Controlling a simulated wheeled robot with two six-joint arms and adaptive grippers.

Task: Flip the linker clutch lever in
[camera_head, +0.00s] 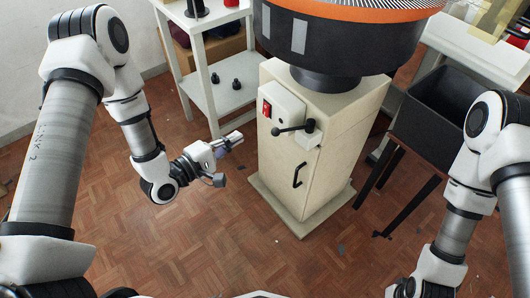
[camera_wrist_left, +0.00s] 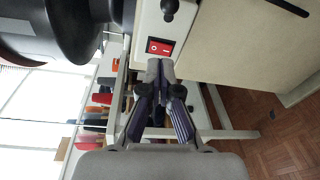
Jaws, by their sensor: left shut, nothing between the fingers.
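The clutch lever (camera_head: 293,129) is a black arm with a ball knob on the front of the cream machine cabinet. It points left from its pivot in the head view. Its dark knob (camera_wrist_left: 170,8) shows at the top edge of the left wrist view. My left gripper (camera_head: 240,137) is shut and empty, left of the knob and apart from it. In the left wrist view its closed fingertips (camera_wrist_left: 160,68) lie just below the red switch in the picture. My right arm shows at the lower right of the head view, but its gripper cannot be seen.
A red rocker switch (camera_head: 266,109) sits beside the lever, with a black door handle (camera_head: 297,175) below. The large round machine head (camera_head: 335,45) overhangs the cabinet. A white shelf (camera_head: 213,95) stands behind left and a black bin (camera_head: 440,105) right.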

